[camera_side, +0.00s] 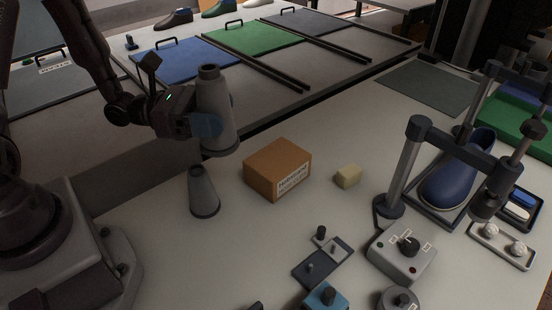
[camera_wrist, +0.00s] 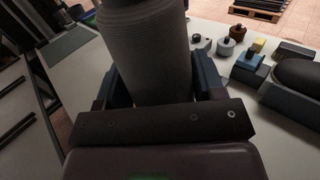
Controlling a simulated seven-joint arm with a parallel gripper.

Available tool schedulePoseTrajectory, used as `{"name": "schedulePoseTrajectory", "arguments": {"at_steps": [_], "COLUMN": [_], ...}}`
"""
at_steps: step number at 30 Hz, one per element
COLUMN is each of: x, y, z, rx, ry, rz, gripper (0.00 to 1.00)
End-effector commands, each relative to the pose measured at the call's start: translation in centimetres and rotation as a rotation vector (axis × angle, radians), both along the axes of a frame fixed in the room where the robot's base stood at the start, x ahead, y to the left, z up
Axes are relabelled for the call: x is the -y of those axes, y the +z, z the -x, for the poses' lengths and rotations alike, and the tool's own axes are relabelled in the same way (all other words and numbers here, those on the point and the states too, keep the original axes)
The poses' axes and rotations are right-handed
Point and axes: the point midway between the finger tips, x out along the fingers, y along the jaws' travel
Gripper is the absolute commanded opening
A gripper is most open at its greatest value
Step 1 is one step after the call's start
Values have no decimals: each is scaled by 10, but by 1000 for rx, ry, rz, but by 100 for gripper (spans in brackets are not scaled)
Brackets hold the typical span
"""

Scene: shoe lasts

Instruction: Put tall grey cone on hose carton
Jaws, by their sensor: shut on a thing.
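My gripper (camera_side: 205,126) is shut on the tall grey cone (camera_side: 217,98). It holds the cone upright, above the table and left of the carton. In the wrist view the grey cone (camera_wrist: 146,45) fills the space between the two blue fingers of my gripper (camera_wrist: 152,82). The hose carton (camera_side: 278,170) is a brown box with a white printed label, standing on the table to the right of and lower than the held cone. The carton does not clearly show in the wrist view.
A shorter grey cone (camera_side: 203,191) stands on the table below the held cone. A small pale block (camera_side: 347,176) lies right of the carton. A control box (camera_side: 402,254) and a post stand with a blue shoe last (camera_side: 458,172) are further right. Blue and green panels lie behind.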

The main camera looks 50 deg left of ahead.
Motion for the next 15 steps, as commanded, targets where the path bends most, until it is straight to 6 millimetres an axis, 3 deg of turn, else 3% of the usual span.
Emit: {"name": "schedulePoseTrajectory", "arguments": {"at_steps": [4,8,15], "x": [-12,-11,-7], "y": [14,9,-17], "z": [-4,-19,-76], "rx": [2,-1,1], "ry": [31,29,29], "rz": [-1,4,5], "gripper": [32,32,32]}}
